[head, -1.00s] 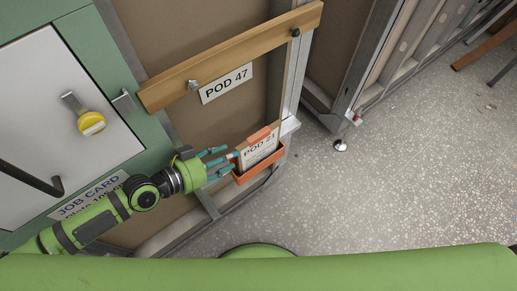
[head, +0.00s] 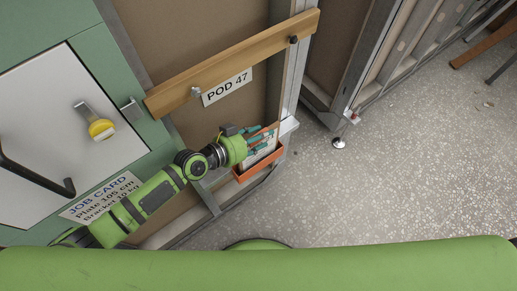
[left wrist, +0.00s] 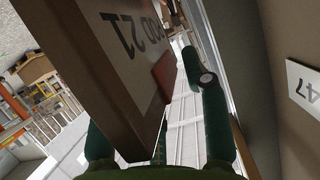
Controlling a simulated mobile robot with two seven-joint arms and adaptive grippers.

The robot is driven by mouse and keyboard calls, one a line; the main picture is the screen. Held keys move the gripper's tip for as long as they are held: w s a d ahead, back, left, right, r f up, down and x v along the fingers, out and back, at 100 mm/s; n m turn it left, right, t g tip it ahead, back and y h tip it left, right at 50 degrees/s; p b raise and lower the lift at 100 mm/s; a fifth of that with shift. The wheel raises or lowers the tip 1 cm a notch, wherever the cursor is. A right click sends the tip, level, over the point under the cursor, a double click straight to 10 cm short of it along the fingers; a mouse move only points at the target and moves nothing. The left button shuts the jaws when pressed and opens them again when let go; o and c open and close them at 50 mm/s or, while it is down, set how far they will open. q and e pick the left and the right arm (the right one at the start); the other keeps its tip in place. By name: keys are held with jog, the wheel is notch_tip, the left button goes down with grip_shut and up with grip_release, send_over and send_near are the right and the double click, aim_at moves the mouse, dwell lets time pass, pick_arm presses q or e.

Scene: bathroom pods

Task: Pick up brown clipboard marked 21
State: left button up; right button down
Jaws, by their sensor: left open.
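The brown clipboard (head: 259,156) stands in an orange holder (head: 261,167) low on the pod's frame. My left gripper (head: 264,140) is at the clipboard in the head view and covers much of its face and its number. In the left wrist view the clipboard (left wrist: 82,75) fills the left and middle, with "POD 21" on its white face. My open left gripper (left wrist: 155,110) has a dark green finger to the right of the clipboard, with a gap. The other finger is mostly hidden behind the board. My right gripper is not in view.
A wooden rail (head: 235,62) crosses the pod panel above the clipboard, with a POD 47 label (head: 227,87) under it. A metal post (head: 283,92) stands beside the holder. A green cabinet side with a job card (head: 102,197) is at left. Speckled floor (head: 400,180) lies open at right.

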pick_arm(q)
jog(key=shift+c, duration=0.4)
grip_shut()
jog(key=shift+r, duration=0.1)
